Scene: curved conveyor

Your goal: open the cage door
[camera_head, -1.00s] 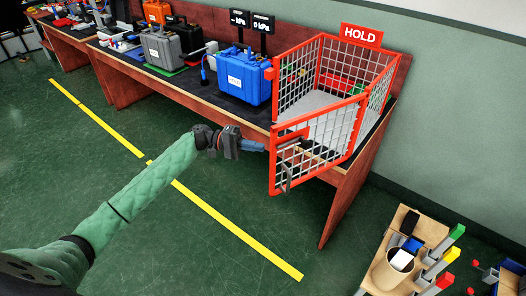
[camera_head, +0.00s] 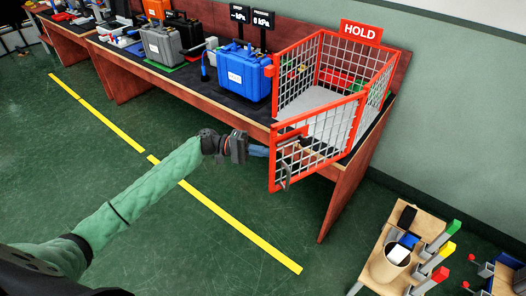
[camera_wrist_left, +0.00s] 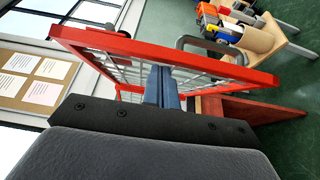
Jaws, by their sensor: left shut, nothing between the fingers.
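The cage door (camera_head: 318,141) is a red frame with a pale wire grid. It stands swung outward from the front of the red cage (camera_head: 341,62), its free left edge past the bench edge. A grey bar handle (camera_head: 286,176) is on the door, and it also shows in the left wrist view (camera_wrist_left: 209,43). My left gripper (camera_head: 261,151) is shut and empty, its blue fingers at the door's free left edge. In the left wrist view the fingers (camera_wrist_left: 163,87) lie together close to the red frame. I cannot tell whether they touch it.
A blue case (camera_head: 243,76) stands on the bench left of the cage. A red HOLD sign (camera_head: 361,32) tops the cage. A small wooden stand (camera_head: 372,268) with a cup and colored blocks is at the lower right. The green floor before the bench is clear.

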